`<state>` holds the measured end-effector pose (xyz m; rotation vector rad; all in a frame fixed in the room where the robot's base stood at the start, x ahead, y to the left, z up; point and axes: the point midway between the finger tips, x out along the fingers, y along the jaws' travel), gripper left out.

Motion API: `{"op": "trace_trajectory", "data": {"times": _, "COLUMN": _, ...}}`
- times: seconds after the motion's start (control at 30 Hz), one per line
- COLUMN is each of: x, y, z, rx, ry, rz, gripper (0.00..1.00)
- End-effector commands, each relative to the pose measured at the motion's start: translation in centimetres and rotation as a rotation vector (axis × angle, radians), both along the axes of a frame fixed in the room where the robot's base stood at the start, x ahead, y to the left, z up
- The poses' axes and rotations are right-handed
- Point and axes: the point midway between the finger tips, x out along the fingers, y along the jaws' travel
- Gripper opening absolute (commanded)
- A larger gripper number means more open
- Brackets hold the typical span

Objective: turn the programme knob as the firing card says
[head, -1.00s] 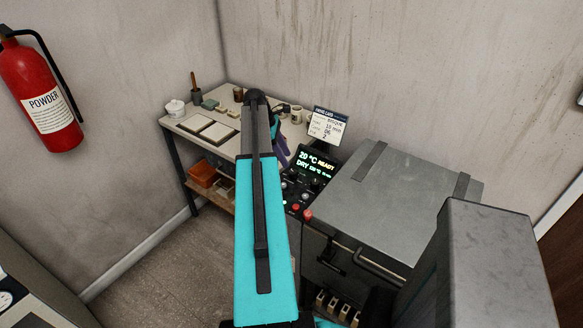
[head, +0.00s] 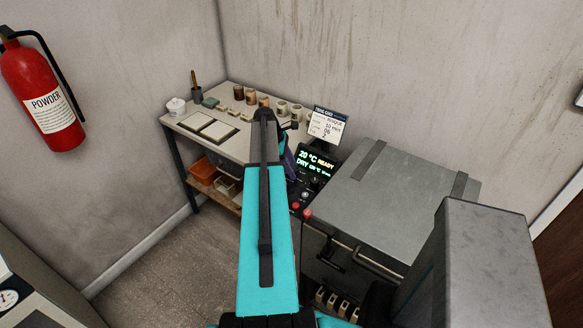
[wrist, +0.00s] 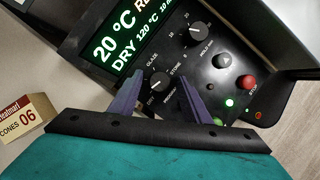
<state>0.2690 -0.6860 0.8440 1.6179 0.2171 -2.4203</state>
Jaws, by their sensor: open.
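The programme knob (wrist: 160,81), black with a white mark, sits on the kiln's control panel in the wrist view, with words such as GLAZE and STONE around it. My gripper (wrist: 161,77) is open, its two purple fingers on either side of this knob; I cannot tell whether they touch it. In the head view the knob is not clearly seen, and a purple finger (head: 290,160) shows beside the panel. The firing card (head: 325,125) stands behind the panel; it seems to read bisque, 10 min, 06, 2. The display (wrist: 125,35) reads 20 °C and DRY 120 °C.
A box of cones (wrist: 22,118) is at left. The kiln lid (head: 390,200) is shut; a bench (head: 185,123) holds several mugs.

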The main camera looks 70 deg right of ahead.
Motion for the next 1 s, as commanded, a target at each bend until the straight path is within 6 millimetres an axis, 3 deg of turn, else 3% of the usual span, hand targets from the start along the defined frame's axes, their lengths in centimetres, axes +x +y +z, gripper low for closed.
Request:
{"op": "trace_trajectory", "data": {"times": 0.07, "x": 0.00, "y": 0.00, "z": 0.01, "rx": 0.000, "ry": 0.000, "rz": 0.000, "gripper": 0.43}}
{"op": "trace_trajectory", "data": {"times": 0.3, "x": 0.02, "y": 0.02, "z": 0.03, "rx": 0.000, "ry": 0.000, "rz": 0.000, "gripper": 0.05}}
{"op": "trace_trajectory", "data": {"times": 0.33, "x": 0.02, "y": 0.02, "z": 0.03, "rx": 0.000, "ry": 0.000, "rz": 0.000, "gripper": 0.03}}
{"op": "trace_trajectory", "data": {"times": 0.67, "x": 0.05, "y": -0.07, "z": 0.04, "rx": 0.002, "ry": 0.000, "rz": -0.035, "gripper": 0.03}}
{"op": "trace_trajectory", "data": {"times": 1.0, "x": 0.15, "y": -0.35, "z": 0.03, "rx": 0.002, "ry": 0.000, "rz": -0.215, "gripper": 0.03}}
